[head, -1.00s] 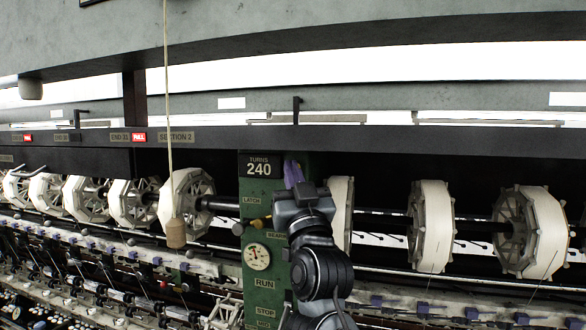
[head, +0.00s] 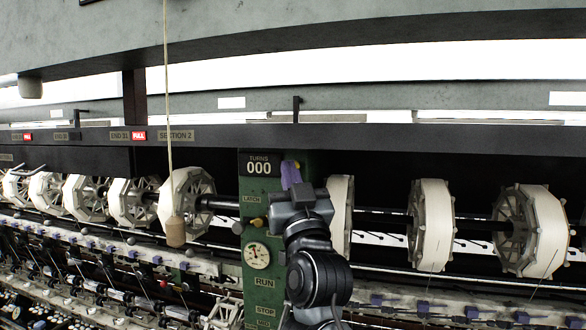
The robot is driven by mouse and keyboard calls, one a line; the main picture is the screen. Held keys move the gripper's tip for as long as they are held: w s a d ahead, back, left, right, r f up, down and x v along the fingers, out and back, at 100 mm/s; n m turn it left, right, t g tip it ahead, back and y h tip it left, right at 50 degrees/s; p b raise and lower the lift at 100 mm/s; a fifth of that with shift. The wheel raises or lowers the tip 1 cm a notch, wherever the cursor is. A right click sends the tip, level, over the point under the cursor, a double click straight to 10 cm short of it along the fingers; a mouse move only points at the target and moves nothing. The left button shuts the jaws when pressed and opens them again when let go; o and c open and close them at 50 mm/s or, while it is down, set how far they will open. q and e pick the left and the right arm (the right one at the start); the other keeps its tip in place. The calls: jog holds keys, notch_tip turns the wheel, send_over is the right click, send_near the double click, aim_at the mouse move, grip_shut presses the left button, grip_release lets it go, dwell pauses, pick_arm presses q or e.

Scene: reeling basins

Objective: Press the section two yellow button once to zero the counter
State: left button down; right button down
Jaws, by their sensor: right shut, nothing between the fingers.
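The green control panel (head: 262,270) stands in the middle of the head view, below the SECTION 2 sign (head: 176,136). Its turns counter (head: 259,168) reads 000. A small yellow button (head: 256,222) shows on the panel, just left of my right gripper. My right gripper (head: 282,212) is shut and empty in front of the panel's right side. Its wrist hides part of the panel, and the fingertips cannot be made out clearly. Whether it touches the button cannot be told. My left gripper is not in view.
A wooden toggle (head: 175,231) hangs on a cord left of the panel. White reels (head: 432,226) line the shaft on both sides. A dial gauge (head: 257,255) and the RUN and STOP labels lie below the button. A purple part (head: 290,174) sits above my wrist.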

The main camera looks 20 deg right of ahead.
jog(key=shift+s+a, duration=0.1)
jog(key=shift+s+a, duration=0.75)
jog(key=shift+s, duration=0.2)
jog(key=shift+s+a, duration=0.75)
jog(key=shift+s, duration=0.15)
